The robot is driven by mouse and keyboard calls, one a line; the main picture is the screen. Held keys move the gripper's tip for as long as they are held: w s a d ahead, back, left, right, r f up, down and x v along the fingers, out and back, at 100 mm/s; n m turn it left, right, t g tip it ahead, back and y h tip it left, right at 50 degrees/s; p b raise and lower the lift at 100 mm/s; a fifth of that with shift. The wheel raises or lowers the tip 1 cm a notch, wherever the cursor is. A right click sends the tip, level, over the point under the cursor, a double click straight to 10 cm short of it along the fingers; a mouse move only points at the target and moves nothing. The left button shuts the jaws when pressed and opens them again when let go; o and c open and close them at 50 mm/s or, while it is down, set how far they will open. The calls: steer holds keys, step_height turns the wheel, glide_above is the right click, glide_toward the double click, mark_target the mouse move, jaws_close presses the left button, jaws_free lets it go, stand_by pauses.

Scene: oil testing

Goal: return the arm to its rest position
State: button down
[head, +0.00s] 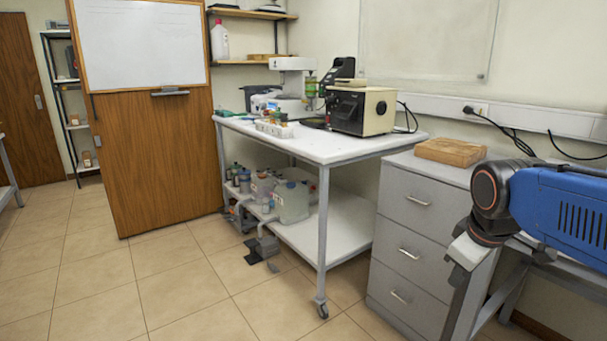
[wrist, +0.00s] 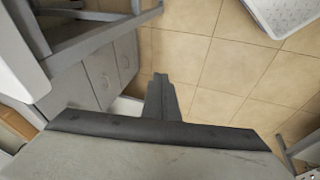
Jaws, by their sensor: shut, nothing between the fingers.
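My gripper (wrist: 160,78) shows in the wrist view. Its dark fingers are together, with nothing between them, and point out over the tiled floor. It touches no object that I can see. In the head view I cannot make out the fingertips. A blue vented housing with a dark round end and an orange ring fills the right edge there; I cannot tell for sure whether it is part of my arm.
A grey drawer cabinet (head: 415,238) with a wooden block (head: 450,151) on top stands at right; its drawers (wrist: 102,78) show in the wrist view. A white wheeled table (head: 330,148) bears lab instruments, with containers on its lower shelf. The tiled floor (head: 190,285) at front left is clear.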

steer(key=s+a+f+m, duration=0.1)
steer(key=s+f+m, duration=0.2)
steer(key=s, duration=0.3)
steer(key=s+a+f+m+y, duration=0.1)
steer(key=s+f+m, duration=0.2)
steer(key=s+f, duration=0.1)
steer(key=shift+s+a+f, duration=0.25)
steer(key=shift+s+a, duration=0.1)
steer(key=shift+s, duration=0.5)
